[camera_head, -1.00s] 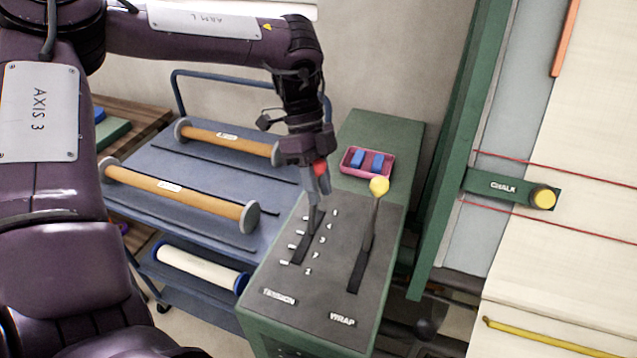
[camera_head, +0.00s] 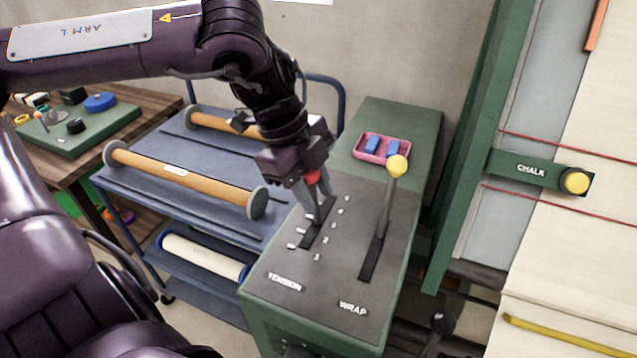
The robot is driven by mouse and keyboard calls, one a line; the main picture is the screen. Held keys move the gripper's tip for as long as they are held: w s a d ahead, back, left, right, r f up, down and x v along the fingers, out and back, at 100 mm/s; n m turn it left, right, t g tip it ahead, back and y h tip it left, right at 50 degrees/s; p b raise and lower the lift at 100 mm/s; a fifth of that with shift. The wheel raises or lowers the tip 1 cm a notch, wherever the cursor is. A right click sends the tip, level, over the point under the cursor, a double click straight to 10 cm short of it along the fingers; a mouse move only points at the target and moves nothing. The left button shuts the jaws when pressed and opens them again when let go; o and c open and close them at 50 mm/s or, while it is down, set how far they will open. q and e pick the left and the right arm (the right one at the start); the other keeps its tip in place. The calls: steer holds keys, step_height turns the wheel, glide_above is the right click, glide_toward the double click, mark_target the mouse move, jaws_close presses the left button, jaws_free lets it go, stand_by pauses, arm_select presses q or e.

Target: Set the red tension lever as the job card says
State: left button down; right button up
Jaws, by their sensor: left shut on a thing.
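The red tension lever (camera_head: 312,178) stands in the left slot of the green control box, above the word TENSION. My left gripper (camera_head: 313,188) is shut on its red knob, with the fingers on either side. The lever's lower part is mostly hidden by the fingers. Numbered marks run along the slot; the lever is towards the far part of the slot, but I cannot tell which mark it is at. The yellow-knobbed WRAP lever (camera_head: 392,190) stands upright in the right slot. My right gripper is not in view. No job card is legible.
A pink tray (camera_head: 363,157) with blue blocks sits at the back of the box. A blue trolley (camera_head: 150,170) with rollers stands at the left, near my left arm. A CHALK arm with a yellow knob (camera_head: 575,181) is at the right.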

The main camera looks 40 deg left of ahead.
arm_select(q)
steer(key=shift+s+f, duration=0.1)
steer(key=shift+s, duration=0.15)
steer(key=c, duration=1.1)
jaws_free()
steer(key=shift+c, duration=0.2)
steer(key=v, duration=0.7)
steer(key=shift+r, duration=0.4)
steer(key=shift+a, duration=0.15)
